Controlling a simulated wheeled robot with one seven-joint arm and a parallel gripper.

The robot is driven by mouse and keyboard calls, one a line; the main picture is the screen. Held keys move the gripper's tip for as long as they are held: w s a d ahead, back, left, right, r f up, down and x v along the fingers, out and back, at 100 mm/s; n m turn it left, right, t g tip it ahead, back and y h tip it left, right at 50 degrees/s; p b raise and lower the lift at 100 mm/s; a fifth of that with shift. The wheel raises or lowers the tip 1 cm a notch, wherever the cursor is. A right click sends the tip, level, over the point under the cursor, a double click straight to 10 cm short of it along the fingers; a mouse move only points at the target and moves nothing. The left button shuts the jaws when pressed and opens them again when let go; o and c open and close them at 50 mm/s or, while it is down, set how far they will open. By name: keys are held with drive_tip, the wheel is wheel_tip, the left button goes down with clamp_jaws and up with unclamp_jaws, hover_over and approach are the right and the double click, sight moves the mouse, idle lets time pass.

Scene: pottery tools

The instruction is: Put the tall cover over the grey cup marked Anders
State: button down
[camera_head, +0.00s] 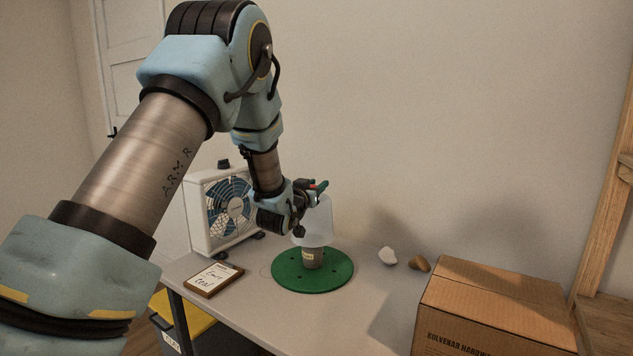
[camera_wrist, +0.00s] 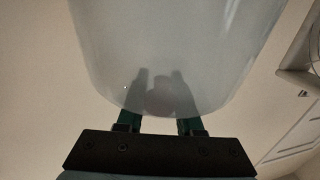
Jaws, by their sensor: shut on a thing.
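My gripper (camera_head: 316,188) is shut on the tall cover (camera_head: 318,215), a frosted, see-through cover with rounded edges. The cover is held upright just above or around the top of the grey cup (camera_head: 313,262); I cannot tell which. The cup stands on a round green disc (camera_head: 338,273) and has a small pale label, too small to read. In the wrist view the cover (camera_wrist: 215,60) fills the upper middle, in front of my green fingers (camera_wrist: 160,122). Dark blurred shapes show through it, and the cup is not clearly seen there.
A white fan (camera_head: 222,210) stands on the table behind left. A framed card (camera_head: 213,280) lies left of the disc. A white lump (camera_head: 387,256) and a brown one (camera_head: 419,264) lie to the right. A cardboard box (camera_head: 490,310) stands at front right.

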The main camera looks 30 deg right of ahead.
sight(312, 212)
drive_tip(key=shift+f+b, duration=3.65)
drive_tip(key=shift+f, duration=0.65)
drive_tip(key=shift+c, duration=2.4)
unclamp_jaws()
drive_tip(key=shift+a, duration=0.1)
drive_tip(key=b+v, duration=0.2)
drive_tip(key=v, duration=0.8)
drive_tip(key=shift+s+a, duration=0.2)
drive_tip(key=shift+s, duration=0.05)
